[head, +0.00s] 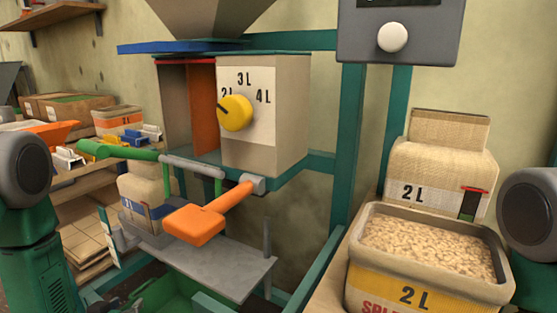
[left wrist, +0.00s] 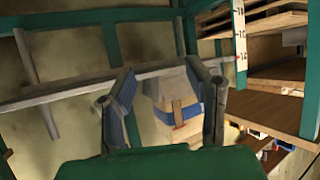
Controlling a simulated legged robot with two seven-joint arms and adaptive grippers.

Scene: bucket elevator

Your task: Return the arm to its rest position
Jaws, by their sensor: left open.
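My left arm (head: 35,220) stands at the left edge of the head view, its dark green link running down out of frame. In the left wrist view my left gripper (left wrist: 157,75) is open. Its two grey-blue fingers are apart with nothing held between them. Beyond the fingers is a pale bag with a blue band (left wrist: 182,110), behind the line of a grey plate (left wrist: 70,90). I cannot clearly make out the left fingers in the head view.
An orange lever (head: 200,222) juts out above the grey plate (head: 225,265), below a dosing box with a yellow dial (head: 235,113). Teal frame posts (head: 350,140) stand right of it. A grain-filled tub (head: 400,292) is at the lower right. Shelves with boxes (head: 75,103) are at left.

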